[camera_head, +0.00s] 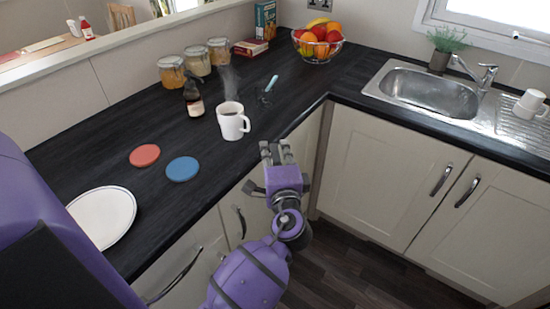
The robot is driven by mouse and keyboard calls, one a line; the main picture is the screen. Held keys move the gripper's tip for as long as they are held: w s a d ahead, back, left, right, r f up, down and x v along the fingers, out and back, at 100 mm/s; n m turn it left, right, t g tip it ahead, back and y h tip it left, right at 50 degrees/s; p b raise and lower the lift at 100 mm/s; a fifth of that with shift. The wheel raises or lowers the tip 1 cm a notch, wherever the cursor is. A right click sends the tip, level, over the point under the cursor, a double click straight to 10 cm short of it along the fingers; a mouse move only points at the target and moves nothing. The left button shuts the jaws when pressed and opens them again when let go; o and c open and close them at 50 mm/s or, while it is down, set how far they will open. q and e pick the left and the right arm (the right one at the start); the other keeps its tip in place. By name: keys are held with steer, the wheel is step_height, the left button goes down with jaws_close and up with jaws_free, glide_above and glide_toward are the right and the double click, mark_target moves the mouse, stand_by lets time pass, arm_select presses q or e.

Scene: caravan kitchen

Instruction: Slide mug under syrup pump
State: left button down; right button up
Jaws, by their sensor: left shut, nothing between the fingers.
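A white mug (232,122) with dark drink and steam above it stands upright on the dark counter, near its front edge. Its handle points to the right and front. A dark brown bottle (193,97) with a pale label stands just behind and left of the mug, apart from it; it looks like the syrup pump, but its top is too small to make out clearly. My left gripper (275,147) is shut and empty at the counter's front edge, to the right of and nearer than the mug, not touching it. My right gripper is out of view.
Red (145,155) and blue (182,169) coasters and a white plate (103,217) lie left of the mug. Several lidded jars (197,61) stand behind the bottle. A fruit bowl (317,46) and sink (425,88) are further right.

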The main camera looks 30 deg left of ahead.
mark_target(236, 126)
arm_select(q)
steer(key=w+a, duration=0.1)
steer(key=a, duration=0.1)
steer(key=w+a+p, duration=0.1)
steer(key=a, duration=0.1)
steer(key=w+a, duration=0.1)
steer(key=a, duration=0.1)
steer(key=shift+w+a, duration=0.1)
steer(key=shift+w, duration=0.2)
steer(key=shift+a+f, duration=0.1)
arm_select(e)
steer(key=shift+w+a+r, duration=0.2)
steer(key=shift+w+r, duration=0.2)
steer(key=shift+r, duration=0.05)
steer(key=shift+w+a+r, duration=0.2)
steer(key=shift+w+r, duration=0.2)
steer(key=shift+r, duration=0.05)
arm_select(q)
steer(key=shift+a, duration=0.1)
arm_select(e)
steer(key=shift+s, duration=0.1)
arm_select(q)
steer(key=a, duration=0.6)
steer(key=w+a, duration=0.1)
steer(key=a, duration=0.2)
steer(key=shift+a, duration=0.3)
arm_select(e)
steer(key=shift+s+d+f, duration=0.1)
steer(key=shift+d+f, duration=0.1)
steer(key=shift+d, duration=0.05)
